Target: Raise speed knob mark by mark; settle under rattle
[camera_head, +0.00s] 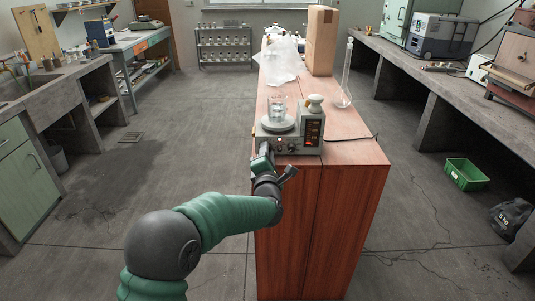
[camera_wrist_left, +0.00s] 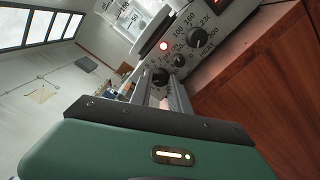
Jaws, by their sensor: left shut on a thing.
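The grey stirring hotplate (camera_head: 309,137) stands on the near end of the reddish wooden bench, its front panel facing me. A clear glass beaker (camera_head: 278,110) sits on its round plate. Part of the beaker with its marks shows in the left wrist view (camera_wrist_left: 128,18). My left gripper (camera_head: 266,150) is at the left end of the panel. In the left wrist view, my left gripper's fingers (camera_wrist_left: 163,85) are closed around a dark knob (camera_wrist_left: 160,76). The held knob's label is hidden. My right gripper is out of view.
A tall glass flask (camera_head: 343,85) and brown box (camera_head: 321,40) stand behind. A dark cable (camera_head: 362,137) runs off right. The floor left of the bench is mostly clear.

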